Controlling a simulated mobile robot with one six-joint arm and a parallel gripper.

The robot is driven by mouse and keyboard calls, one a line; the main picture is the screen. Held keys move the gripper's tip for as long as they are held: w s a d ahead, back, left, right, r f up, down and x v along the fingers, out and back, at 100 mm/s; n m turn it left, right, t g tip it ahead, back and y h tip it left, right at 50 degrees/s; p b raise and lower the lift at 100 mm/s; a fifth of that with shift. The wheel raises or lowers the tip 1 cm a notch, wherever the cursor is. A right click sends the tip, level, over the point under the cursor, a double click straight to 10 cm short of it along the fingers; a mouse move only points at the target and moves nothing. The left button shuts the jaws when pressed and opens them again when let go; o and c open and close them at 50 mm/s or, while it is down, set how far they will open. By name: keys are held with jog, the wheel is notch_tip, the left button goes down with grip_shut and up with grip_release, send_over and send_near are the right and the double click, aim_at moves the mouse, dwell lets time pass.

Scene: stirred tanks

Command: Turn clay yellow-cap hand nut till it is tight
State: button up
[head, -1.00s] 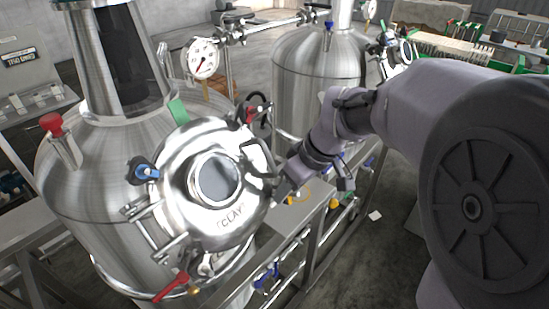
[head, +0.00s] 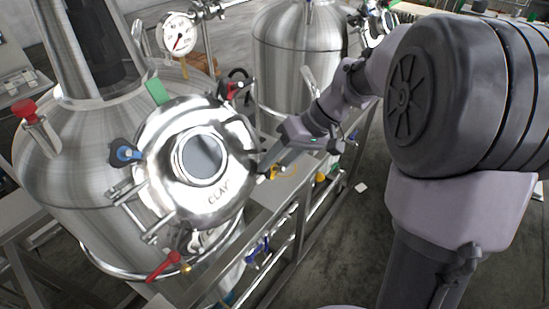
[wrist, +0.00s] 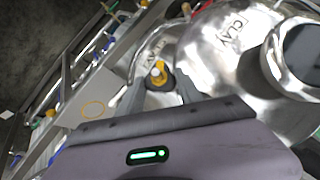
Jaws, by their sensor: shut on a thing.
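The clay tank's round steel lid (head: 182,185) carries the word CLAY and a round glass window, and it is also in the wrist view (wrist: 212,55). The yellow-cap hand nut (wrist: 159,70) is at the lid's rim, with a yellow top and a dark body. My gripper (wrist: 158,84) is shut on this nut, one finger on each side. In the head view my gripper (head: 263,169) reaches the lid's right edge, and the nut is hidden there. How far the nut is screwed in cannot be seen.
Other hand nuts on the lid have a blue cap (head: 124,153) and a red cap (head: 231,88). A red-handled part (head: 163,266) sticks out below the lid. A gauge (head: 178,34) and a second tank (head: 290,60) stand behind. A steel bench frame (head: 290,205) runs right of the tank.

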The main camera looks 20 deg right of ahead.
jog(key=m+y, duration=0.2)
jog(key=m, duration=0.1)
jog(key=shift+d+f, duration=0.2)
jog(key=shift+d, duration=0.05)
jog(key=m+y+b, duration=0.1)
jog(key=m+y, duration=0.1)
jog(key=m, duration=0.1)
jog(key=shift+d+f+b, duration=0.15)
jog(key=shift+f+b, duration=0.1)
jog(key=shift+b, duration=0.1)
jog(key=m+y+b, duration=0.1)
jog(key=m+t+y, duration=0.1)
jog(key=m, duration=0.1)
jog(key=shift+s+f+b, duration=0.1)
jog(key=shift+f+b, duration=0.1)
jog(key=shift+b, duration=0.15)
jog(key=shift+s+d+f+m+t+y+b, duration=0.1)
jog(key=shift+m+t+y+b, duration=0.2)
jog(key=shift+m+t+b, duration=0.45)
jog(key=shift+m+t+y+b, duration=0.2)
jog(key=shift+m+t+y, duration=0.15)
jog(key=shift+m, duration=0.8)
jog(key=o, duration=1.4)
jog(key=shift+c, duration=0.2)
